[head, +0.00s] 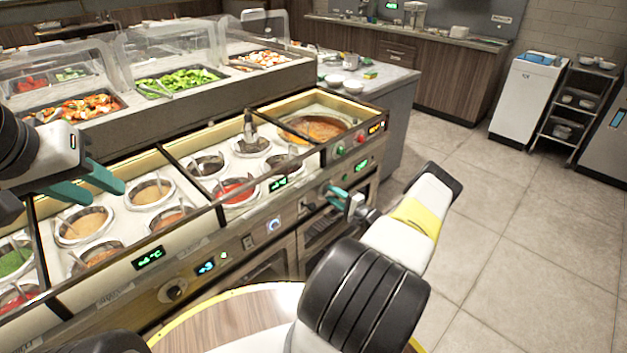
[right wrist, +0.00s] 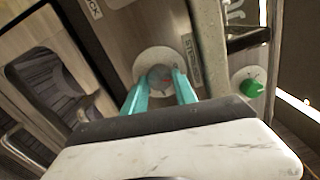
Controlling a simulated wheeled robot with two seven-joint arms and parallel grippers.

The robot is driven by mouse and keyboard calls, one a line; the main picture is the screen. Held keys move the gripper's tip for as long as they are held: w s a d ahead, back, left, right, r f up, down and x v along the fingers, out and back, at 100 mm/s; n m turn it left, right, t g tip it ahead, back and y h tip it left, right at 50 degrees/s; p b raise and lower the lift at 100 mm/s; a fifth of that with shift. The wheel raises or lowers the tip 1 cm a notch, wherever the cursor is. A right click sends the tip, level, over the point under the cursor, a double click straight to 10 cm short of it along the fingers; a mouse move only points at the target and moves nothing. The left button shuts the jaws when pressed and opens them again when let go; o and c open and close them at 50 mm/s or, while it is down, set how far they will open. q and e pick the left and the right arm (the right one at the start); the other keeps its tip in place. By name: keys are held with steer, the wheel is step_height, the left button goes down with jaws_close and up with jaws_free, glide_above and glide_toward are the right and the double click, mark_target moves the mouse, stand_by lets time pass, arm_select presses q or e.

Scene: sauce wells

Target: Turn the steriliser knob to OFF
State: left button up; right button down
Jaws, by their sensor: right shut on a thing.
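In the head view my right gripper (head: 338,196) is at the counter's front panel, and the knob is hard to make out there. My left gripper (head: 94,182) is open and empty over the sauce wells at the left, with its teal fingers apart.
A green knob (right wrist: 250,88) sits to the right of the steriliser knob. The counter holds several sauce wells (head: 150,191) behind a glass edge, with green displays (head: 149,258) on its front. A round wooden surface (head: 225,318) is at the bottom. Floor (head: 500,225) at the right is clear.

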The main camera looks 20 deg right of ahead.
steer(key=shift+n, duration=1.6)
steer(key=c, duration=1)
jaws_free()
steer(key=v, duration=0.8)
